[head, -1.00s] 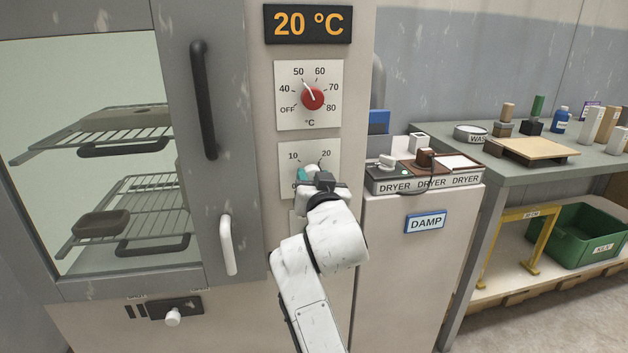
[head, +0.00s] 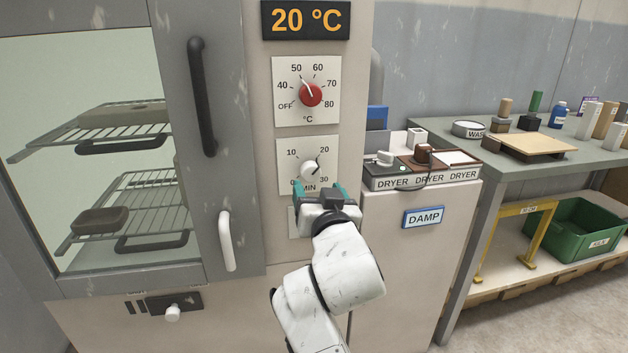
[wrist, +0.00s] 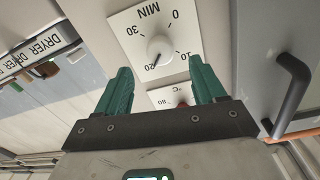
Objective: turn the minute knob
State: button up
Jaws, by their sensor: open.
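The minute knob (head: 310,170) is a round white knob on a pale dial plate marked 0, 10, 20, 30 and MIN. Its dark pointer line is directed towards the 20. The knob also shows upside down in the wrist view (wrist: 160,47), with the pointer by the 20. My gripper (head: 319,189) is open, its teal fingers spread just below and in front of the knob. In the wrist view my gripper (wrist: 161,67) has nothing between its fingers, and the knob lies beyond the tips, apart from them.
Above is the red temperature knob (head: 310,94), its pointer near 50, under a 20 °C display (head: 305,20). The oven door with a black handle (head: 203,98) and white lever (head: 227,241) stands left. A DRYER box (head: 424,177) sits on the cabinet at right.

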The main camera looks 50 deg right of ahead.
jog(key=shift+v, duration=1.95)
jog(key=s+a+f+n+g+y, duration=0.25)
jog(key=s+f, duration=0.25)
jog(key=f, duration=0.5)
jog(key=s+a+f+n+g+y, duration=0.1)
jog(key=s+f+n+g+y, duration=0.25)
jog(key=f, duration=0.65)
jog(key=s+a+f+g+y, duration=0.25)
jog(key=s+f, duration=0.35)
jog(key=f, duration=0.4)
jog(key=s+a+f+n+g+y, duration=0.1)
jog(key=s+a+f+g, duration=0.1)
jog(key=s+f+g, duration=0.3)
jog(key=s+a+f+n+y, duration=0.1)
jog(key=s+a+f+n, duration=0.15)
jog(key=s, duration=0.35)
notch_tip(320, 180, up, 21)
jog(key=p, duration=2.1)
jog(key=shift+a+r+m, duration=0.15)
jog(key=shift+m, duration=0.3)
jog(key=shift+c, duration=0.4)
